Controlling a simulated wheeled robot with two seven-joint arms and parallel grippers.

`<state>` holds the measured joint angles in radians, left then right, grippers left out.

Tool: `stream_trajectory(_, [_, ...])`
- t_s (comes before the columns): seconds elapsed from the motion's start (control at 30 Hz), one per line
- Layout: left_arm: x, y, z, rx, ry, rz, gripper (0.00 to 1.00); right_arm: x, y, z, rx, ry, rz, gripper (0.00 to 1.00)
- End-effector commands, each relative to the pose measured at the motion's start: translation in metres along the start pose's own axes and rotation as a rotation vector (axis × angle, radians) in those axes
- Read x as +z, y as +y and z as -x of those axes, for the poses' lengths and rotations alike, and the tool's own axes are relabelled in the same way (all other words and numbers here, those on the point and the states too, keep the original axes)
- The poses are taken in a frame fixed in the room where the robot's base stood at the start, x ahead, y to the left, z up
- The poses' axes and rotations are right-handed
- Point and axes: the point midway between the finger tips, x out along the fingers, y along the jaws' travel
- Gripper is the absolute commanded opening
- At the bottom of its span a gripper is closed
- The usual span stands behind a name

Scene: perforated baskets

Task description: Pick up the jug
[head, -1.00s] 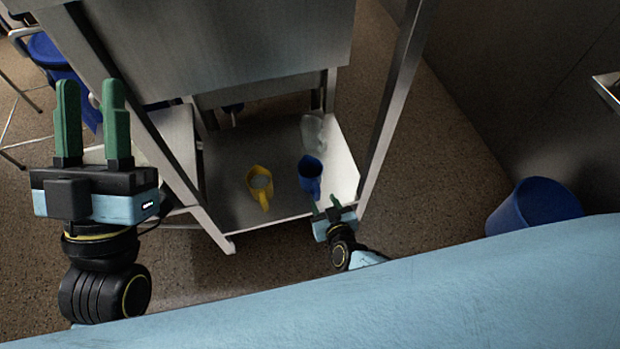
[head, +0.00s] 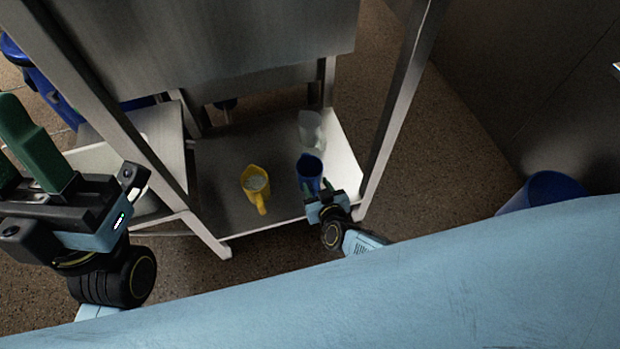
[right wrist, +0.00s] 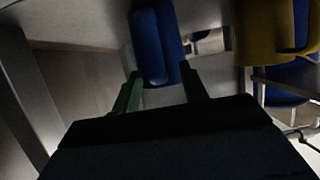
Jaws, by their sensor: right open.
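A blue jug (head: 309,170) stands on the low metal shelf, near its front right. My right gripper (head: 318,190) is open at the near side of the blue jug, its fingers partly lost against it. In the right wrist view, part of the blue jug (right wrist: 156,45) shows ahead, between the two green fingers (right wrist: 160,90). Whether they touch it I cannot tell. A yellow jug (head: 255,184) stands to its left, handle toward me, and a clear jug (head: 311,127) stands behind. My left gripper (head: 18,160) is open and empty at the left edge, partly cut off.
The metal shelf (head: 225,205) lies under a larger steel unit (head: 215,45). A slanted leg (head: 400,105) stands right of the jugs and another (head: 135,130) to the left. A blue bin (head: 545,190) stands on the floor at right.

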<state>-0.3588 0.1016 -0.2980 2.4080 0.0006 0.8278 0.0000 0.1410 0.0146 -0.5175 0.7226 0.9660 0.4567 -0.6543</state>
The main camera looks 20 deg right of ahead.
Motion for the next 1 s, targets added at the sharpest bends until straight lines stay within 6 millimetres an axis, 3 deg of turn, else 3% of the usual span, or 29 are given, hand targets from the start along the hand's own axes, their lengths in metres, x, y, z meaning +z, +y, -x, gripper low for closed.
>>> stream_trajectory(0.23, [-0.0014, 0.0001, 0.0001, 0.000, 0.009, 0.000, 0.36, -0.0002, 0.0002, -0.0004, 0.000, 0.000, 0.001, 0.44])
stream_trajectory(0.6, [-0.0013, 0.0002, 0.0001, 0.000, 0.008, 0.000, 0.36, -0.0002, 0.0003, -0.0004, 0.000, 0.000, 0.001, 0.00])
stream_trajectory(1.0, [0.0007, 0.0002, -0.0024, 0.000, -0.007, 0.001, 0.36, -0.0030, 0.0002, 0.0006, 0.000, 0.000, 0.000, 0.00])
